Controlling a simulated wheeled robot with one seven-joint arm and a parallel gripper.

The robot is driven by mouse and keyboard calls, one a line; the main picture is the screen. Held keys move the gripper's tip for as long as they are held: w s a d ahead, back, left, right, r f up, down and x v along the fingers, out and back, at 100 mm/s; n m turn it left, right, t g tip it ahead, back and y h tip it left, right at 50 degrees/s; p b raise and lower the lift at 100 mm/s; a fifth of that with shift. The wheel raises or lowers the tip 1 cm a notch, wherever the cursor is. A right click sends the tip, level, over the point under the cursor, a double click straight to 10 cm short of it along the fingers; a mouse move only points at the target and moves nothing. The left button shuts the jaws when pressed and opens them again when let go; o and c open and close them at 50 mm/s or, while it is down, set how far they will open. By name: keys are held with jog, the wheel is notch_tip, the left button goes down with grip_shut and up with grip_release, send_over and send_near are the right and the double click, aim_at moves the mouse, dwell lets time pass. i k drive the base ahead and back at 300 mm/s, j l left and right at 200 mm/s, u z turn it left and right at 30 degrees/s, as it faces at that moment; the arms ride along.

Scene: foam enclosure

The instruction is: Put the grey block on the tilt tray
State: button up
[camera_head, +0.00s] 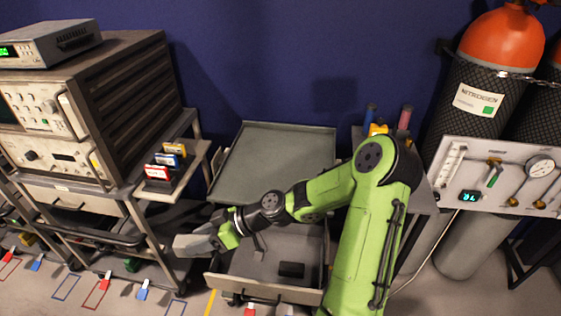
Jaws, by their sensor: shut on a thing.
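My gripper (226,237), at the end of my green arm, is shut on the grey block (195,243). The block sticks out to the left of the jaws, held in the air left of the open lower drawer. A grey tray with a raised rim (276,150), which looks like the tilt tray, stands at the back centre against the blue wall. Its surface is bare where I see it. The gripper and block are in front of it and to its left, apart from it. My arm covers the tray's lower right part.
The lower drawer (262,291) holds a black block (291,269) and a small grey piece. A rack of instruments (95,110) stands left, with a small shelf of coloured cards (166,163). Gas cylinders (490,70) and a gauge panel (500,178) stand right.

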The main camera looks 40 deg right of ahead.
aim_at(264, 138)
jog(key=i+j+z, duration=0.45)
jog(key=j, duration=0.2)
jog(key=i+j+z, duration=0.2)
jog(key=j, duration=0.15)
jog(key=j+z, duration=0.25)
jog(key=i+j+z, duration=0.2)
jog(key=j, duration=0.35)
